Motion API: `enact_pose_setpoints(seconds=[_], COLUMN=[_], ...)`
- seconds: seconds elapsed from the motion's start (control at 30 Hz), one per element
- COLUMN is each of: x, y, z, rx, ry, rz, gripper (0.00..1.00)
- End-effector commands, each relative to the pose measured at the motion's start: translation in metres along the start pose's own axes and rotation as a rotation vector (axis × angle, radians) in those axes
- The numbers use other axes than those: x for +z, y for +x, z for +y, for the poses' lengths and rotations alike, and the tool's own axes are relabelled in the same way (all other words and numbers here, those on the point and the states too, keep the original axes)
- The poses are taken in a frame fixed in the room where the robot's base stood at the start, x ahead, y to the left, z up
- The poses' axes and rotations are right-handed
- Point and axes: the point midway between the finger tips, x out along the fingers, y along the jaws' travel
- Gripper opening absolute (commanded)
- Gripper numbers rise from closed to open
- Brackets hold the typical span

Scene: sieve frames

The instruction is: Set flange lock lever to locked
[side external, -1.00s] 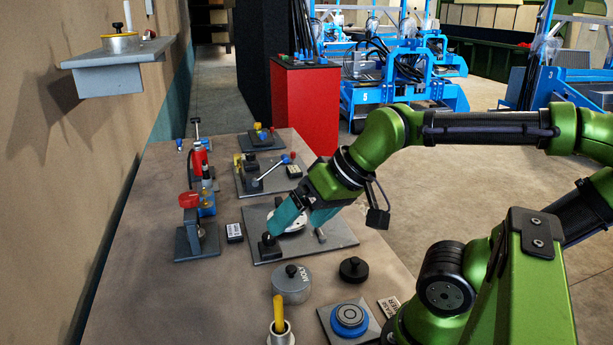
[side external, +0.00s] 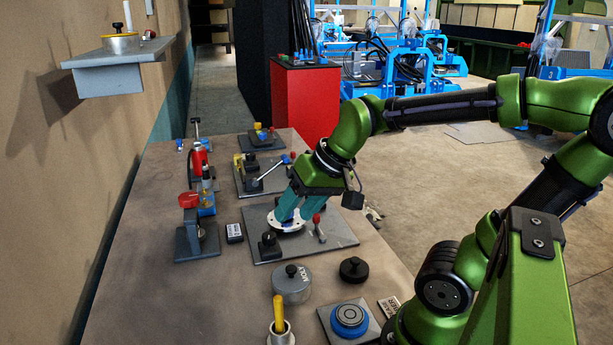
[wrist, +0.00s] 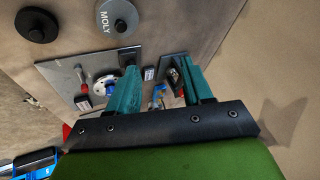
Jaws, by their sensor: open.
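The flange lock lever is a short metal arm with a red tip (side external: 317,219) on the right side of a grey plate (side external: 263,219). It also shows in the wrist view, with its red end (wrist: 83,88) on the plate (wrist: 58,74). A white round flange (side external: 286,226) sits left of the lever; it also shows in the wrist view (wrist: 101,86). My gripper (side external: 295,218) is open, teal fingers pointing down over the flange, just left of the lever's red tip. The fingers hide part of the flange; whether they touch it I cannot tell.
In front are a grey MOLY canister (side external: 291,287), a black round cap (side external: 354,269) and a blue round button (side external: 349,316). Red clamp fixtures (side external: 190,200) stand left.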

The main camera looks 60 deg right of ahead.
Motion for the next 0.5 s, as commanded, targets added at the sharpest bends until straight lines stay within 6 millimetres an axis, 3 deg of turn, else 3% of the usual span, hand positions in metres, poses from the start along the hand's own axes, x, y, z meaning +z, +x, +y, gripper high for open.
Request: enact_pose_setpoints(seconds=[0.1, 0.2, 0.4, 0.5], x=[-0.048, -0.085, -0.148, -0.17], y=[0.015, 0.025, 0.047, 0.053], z=[0.028, 0.058, 0.137, 0.176], rx=[0.083, 0.153, 0.308, 0.383], ry=[0.126, 0.224, 0.411, 0.486], rz=[-0.06, -0.106, -0.195, -0.234], gripper=[0.33, 0.33, 0.33, 0.33])
